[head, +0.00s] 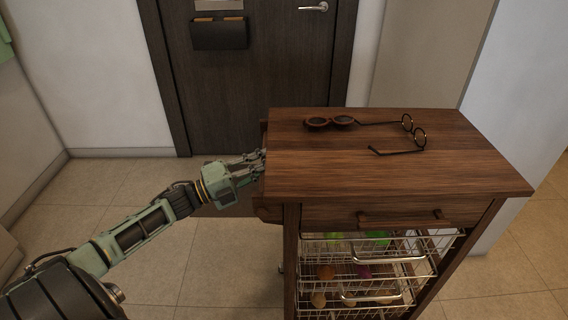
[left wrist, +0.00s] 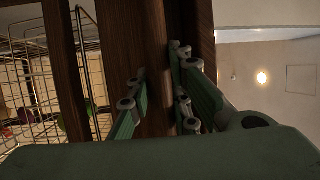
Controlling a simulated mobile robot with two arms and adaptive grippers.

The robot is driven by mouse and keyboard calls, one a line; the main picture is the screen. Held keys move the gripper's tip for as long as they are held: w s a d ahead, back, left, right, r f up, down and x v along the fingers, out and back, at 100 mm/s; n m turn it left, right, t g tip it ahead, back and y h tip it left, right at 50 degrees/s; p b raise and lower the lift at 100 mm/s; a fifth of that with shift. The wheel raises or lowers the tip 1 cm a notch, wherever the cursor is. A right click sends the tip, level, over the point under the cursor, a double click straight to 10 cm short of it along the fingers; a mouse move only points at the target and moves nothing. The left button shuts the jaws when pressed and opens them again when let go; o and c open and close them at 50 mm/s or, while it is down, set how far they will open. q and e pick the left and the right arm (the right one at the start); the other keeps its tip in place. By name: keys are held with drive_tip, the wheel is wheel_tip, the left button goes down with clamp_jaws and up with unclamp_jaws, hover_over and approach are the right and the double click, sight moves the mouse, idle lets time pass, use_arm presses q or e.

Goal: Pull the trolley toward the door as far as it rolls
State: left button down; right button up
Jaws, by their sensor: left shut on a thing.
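The trolley (head: 400,170) is a dark wooden cart with a flat top, a drawer and wire baskets below, standing right of centre in the head view. My left gripper (head: 258,163) reaches its left side, just under the top's edge. In the left wrist view, my left gripper (left wrist: 158,68) is shut around a wooden bar (left wrist: 153,40) on the trolley's side. The dark door (head: 255,80), with a silver lever handle, stands behind the trolley at the back. The bar is mostly hidden in the head view. My right gripper is not in view.
The wire baskets (head: 370,270) hold colourful items. A pale wall (head: 525,130) stands close on the right. Tiled floor (head: 120,185) is clear to the left and before the door.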

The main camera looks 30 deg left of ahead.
use_arm(q)
drive_tip(key=shift+s+a+f, duration=0.15)
drive_tip(key=shift+s+a, duration=0.2)
drive_tip(key=shift+a, duration=0.1)
drive_tip(key=c, duration=1.6)
unclamp_jaws()
drive_tip(key=v, duration=1.2)
